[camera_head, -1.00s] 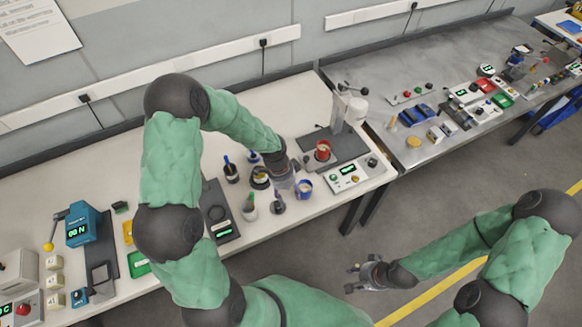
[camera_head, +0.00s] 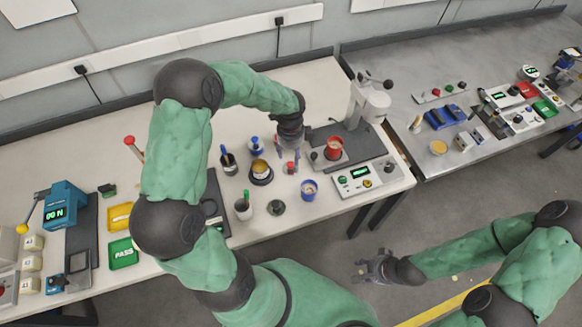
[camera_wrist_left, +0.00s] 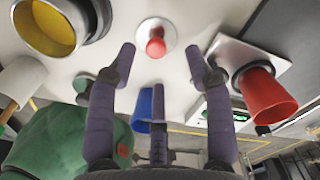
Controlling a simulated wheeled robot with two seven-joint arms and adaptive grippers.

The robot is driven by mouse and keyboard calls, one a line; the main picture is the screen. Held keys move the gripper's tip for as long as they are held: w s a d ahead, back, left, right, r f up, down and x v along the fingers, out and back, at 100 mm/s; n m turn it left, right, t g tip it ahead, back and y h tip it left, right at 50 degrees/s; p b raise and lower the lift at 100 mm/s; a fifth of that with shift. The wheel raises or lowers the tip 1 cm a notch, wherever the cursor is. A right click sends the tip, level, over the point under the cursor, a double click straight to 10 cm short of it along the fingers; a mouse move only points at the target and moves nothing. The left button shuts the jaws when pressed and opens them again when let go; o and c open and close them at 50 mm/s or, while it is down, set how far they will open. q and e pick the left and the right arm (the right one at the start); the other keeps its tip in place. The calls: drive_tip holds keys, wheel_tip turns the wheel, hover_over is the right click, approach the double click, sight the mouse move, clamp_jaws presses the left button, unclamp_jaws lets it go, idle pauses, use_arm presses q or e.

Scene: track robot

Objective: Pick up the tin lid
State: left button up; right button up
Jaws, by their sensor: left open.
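The tin lid (camera_wrist_left: 155,28), a pale round disc with a red knob, lies flat on the white bench in the left wrist view. In the head view its red knob (camera_head: 290,169) shows just below my left gripper (camera_head: 288,157), and the disc is hard to make out. My left gripper's purple fingers (camera_wrist_left: 160,52) are open and spread on either side of the knob in the wrist picture, with nothing held. Whether they touch the lid cannot be told. My right gripper (camera_head: 361,268) hangs over the floor beside the bench, its fingers apart and empty.
A dark pot with yellow contents (camera_head: 260,169) stands left of the lid. A red cup (camera_head: 334,146) stands right, on a grey plate. A blue cup (camera_head: 308,191) and a small dark stand (camera_head: 277,207) are nearer. Several brush holders stand left.

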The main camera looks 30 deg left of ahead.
sight(290, 164)
use_arm(q)
drive_tip(key=shift+s+d+f, duration=0.1)
drive_tip(key=shift+s+f, duration=0.1)
drive_tip(key=shift+f, duration=0.75)
wheel_tip(290, 164, down, 4)
drive_tip(key=shift+s+f+b, duration=0.1)
drive_tip(key=shift+b, duration=0.65)
drive_tip(key=c, duration=1)
